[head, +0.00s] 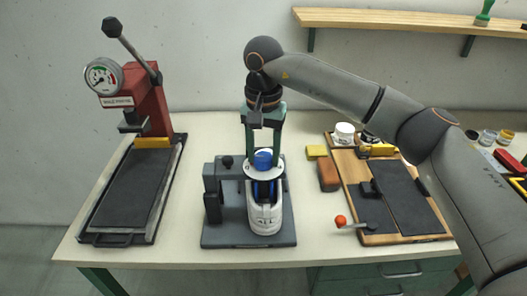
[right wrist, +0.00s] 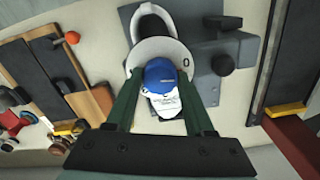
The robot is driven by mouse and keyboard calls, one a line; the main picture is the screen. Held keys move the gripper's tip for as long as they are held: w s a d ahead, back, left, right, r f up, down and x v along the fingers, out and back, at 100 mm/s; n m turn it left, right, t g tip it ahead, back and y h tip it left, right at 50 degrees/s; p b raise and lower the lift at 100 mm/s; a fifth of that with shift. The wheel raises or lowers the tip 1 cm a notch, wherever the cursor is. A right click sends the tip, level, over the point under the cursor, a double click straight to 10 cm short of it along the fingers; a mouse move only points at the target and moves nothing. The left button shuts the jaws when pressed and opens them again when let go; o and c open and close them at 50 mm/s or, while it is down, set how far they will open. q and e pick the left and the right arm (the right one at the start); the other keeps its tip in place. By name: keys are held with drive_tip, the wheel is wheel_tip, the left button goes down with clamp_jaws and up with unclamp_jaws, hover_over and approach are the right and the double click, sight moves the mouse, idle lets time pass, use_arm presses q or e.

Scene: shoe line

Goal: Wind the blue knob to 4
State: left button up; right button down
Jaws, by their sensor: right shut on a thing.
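The blue knob (head: 263,158) stands above a white round dial plate (head: 251,172) on the dark grey fixture (head: 222,236). A white and blue shoe (head: 264,216) sits upright in the fixture below the plate. My right gripper (head: 263,152) comes down from above and is shut on the knob, one green finger at each side. In the right wrist view the knob (right wrist: 160,73) lies between the fingers and a 0 shows on the plate (right wrist: 150,47) at its right. Other numbers and the knob's pointer cannot be made out. My left gripper is not in view.
A red press (head: 148,100) with a gauge and black tray (head: 130,190) stands left. Right of the fixture are a brown block (head: 328,174), a yellow block (head: 316,151) and a wooden board (head: 370,238) with an orange-knobbed lever (head: 341,221). The table front between is clear.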

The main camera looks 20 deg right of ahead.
drive_tip(key=m, duration=0.4)
drive_tip(key=shift+m, duration=0.3)
drive_tip(key=m, duration=0.4)
drive_tip(key=shift+m, duration=0.3)
drive_tip(key=m, duration=0.4)
drive_tip(key=shift+m, duration=0.3)
drive_tip(key=m, duration=1.3)
drive_tip(key=shift+m, duration=0.3)
drive_tip(key=m+b, duration=0.1)
drive_tip(key=m, duration=0.8)
